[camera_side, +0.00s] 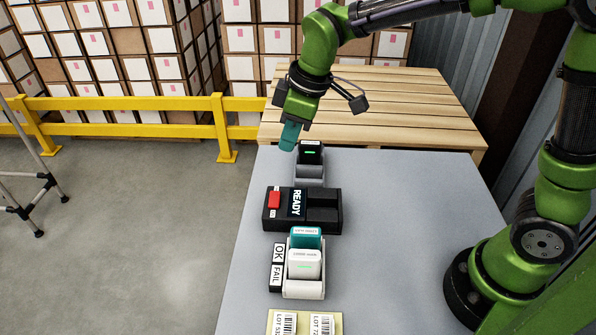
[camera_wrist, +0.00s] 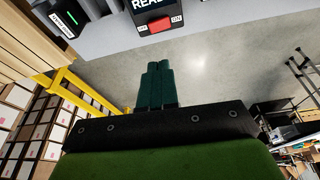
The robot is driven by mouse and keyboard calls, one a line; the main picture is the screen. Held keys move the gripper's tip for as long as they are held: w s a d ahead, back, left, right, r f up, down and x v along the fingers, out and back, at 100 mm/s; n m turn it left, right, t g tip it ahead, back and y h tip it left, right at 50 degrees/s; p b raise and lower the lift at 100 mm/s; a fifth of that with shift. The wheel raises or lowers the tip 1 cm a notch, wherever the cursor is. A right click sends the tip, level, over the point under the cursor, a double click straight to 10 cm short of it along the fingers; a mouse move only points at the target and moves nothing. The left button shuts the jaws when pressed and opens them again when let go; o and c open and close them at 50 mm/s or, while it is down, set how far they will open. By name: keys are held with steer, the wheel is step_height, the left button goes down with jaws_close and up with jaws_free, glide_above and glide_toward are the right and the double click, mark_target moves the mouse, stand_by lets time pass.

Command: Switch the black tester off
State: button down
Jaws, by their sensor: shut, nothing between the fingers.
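The black tester (camera_side: 328,213) lies on the grey table, with a lit screen reading READY (camera_side: 297,202). Its red switch (camera_side: 274,200) is at its left end. In the wrist view the tester (camera_wrist: 120,6) is cut off by the top edge, and the red switch (camera_wrist: 158,26) shows with small labels at its ends; I cannot tell which way it is pressed. My gripper (camera_side: 290,137) has teal fingers, shut and empty, above the table's far left edge, behind the tester and clear of the switch. The fingers also show in the wrist view (camera_wrist: 157,72).
A black unit with a green light (camera_side: 311,152) stands in a grey holder beside my fingers. Nearer the front, a white unit (camera_side: 304,263) and a teal one (camera_side: 306,237) sit in a white holder, beside OK and FAIL plates (camera_side: 278,264). Lot labels (camera_side: 303,323) lie at the front.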

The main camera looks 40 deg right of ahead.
steer(key=n, duration=0.1)
glide_above(276, 191)
steer(key=s, duration=0.2)
steer(key=x, duration=0.3)
steer(key=s+d+x, duration=0.1)
steer(key=x, duration=0.3)
steer(key=s+x, duration=0.1)
steer(key=x, duration=0.3)
steer(key=shift+s+d+f, duration=0.1)
steer(key=shift+d+f, duration=0.05)
steer(key=shift+f, duration=0.3)
steer(key=shift+d+f, duration=0.1)
steer(key=shift+f, duration=0.7)
steer(key=shift+w+d+f+g+y, duration=0.3)
steer(key=shift+w+f+g+y, duration=0.05)
steer(key=shift+f+g+y, duration=0.1)
steer(key=shift+w+d+f+g+y, duration=0.15)
steer(key=shift+w+g+y, duration=0.05)
steer(key=shift+g+y, duration=0.2)
steer(key=shift+w+f, duration=0.1)
steer(key=shift+f, duration=0.05)
steer(key=shift+d, duration=0.1)
